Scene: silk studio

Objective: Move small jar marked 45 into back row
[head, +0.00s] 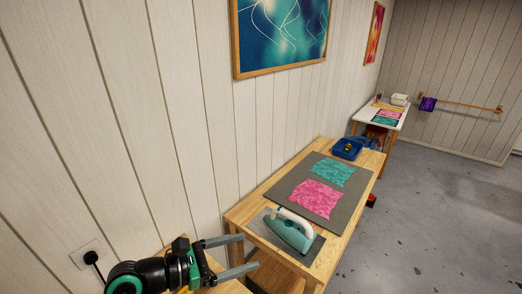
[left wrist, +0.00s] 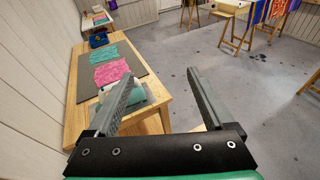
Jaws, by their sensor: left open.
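No jar marked 45 and no row of jars can be made out in either view. My left gripper (head: 256,257) is at the bottom of the head view, beside the near end of a wooden table. Its two grey fingers are apart with nothing between them. They also show wide apart in the left wrist view (left wrist: 200,80), with floor behind the gap. My right gripper is in neither view.
The wooden table (head: 233,217) carries a grey mat (head: 280,190) with teal and pink cloths, a teal iron (head: 290,231) and a blue tray (head: 347,149). A wall runs along the left. Grey floor (head: 430,220) on the right is mostly clear.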

